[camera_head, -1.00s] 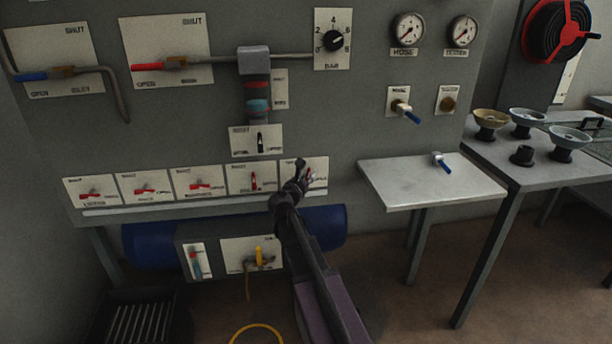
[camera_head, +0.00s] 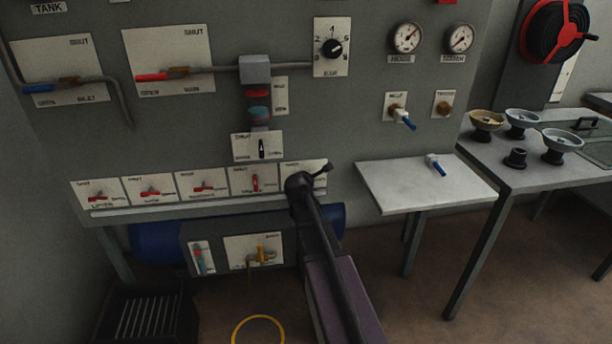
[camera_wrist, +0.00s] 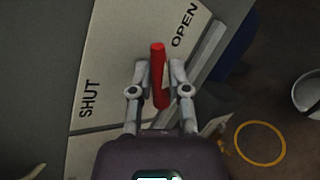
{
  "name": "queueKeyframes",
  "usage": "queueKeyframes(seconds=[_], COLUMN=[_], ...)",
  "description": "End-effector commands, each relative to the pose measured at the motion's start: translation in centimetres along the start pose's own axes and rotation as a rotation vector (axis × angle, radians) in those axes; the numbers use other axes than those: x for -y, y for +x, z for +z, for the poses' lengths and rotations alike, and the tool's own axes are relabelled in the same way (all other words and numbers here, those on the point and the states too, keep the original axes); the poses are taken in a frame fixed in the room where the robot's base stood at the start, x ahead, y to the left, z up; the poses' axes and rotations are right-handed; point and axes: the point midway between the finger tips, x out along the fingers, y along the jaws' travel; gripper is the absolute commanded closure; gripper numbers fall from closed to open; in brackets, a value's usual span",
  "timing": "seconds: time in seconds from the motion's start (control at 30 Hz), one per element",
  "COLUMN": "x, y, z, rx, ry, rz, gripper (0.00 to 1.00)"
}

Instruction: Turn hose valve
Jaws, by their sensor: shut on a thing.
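The row of valve plates runs low along the grey panel, and the rightmost plate (camera_head: 290,173) has my gripper (camera_head: 325,168) at it. In the wrist view, the red valve handle (camera_wrist: 158,62) stands between the fingers of my gripper (camera_wrist: 156,76), which is shut on it. The plate (camera_wrist: 115,75) there reads SHUT at lower left and OPEN at upper right. The handle lies at a slant to the plate's edges. In the head view my wrist hides this handle, and the plate's name is too small to read.
Other red-handled valves (camera_head: 150,192) sit to the left. A white shelf (camera_head: 390,185) juts out on the right, with a blue-handled fitting (camera_head: 436,165) on it. A blue cylinder (camera_head: 155,240) lies below the panel. A yellow ring (camera_head: 258,320) is on the floor.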

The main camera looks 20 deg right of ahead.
Motion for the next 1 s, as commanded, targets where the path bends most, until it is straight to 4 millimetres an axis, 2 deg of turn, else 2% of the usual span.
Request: queueKeyframes(seconds=[0.03,0.6,1.0], x=[-0.55,-0.31,-0.33], y=[0.17,0.34,0.34], z=[0.08,0.01,0.01], rx=[-0.022,-0.251,-0.335], ry=[0.032,0.377,0.5], rz=[0.009,0.01,0.008], gripper=[1.0,1.0,1.0])
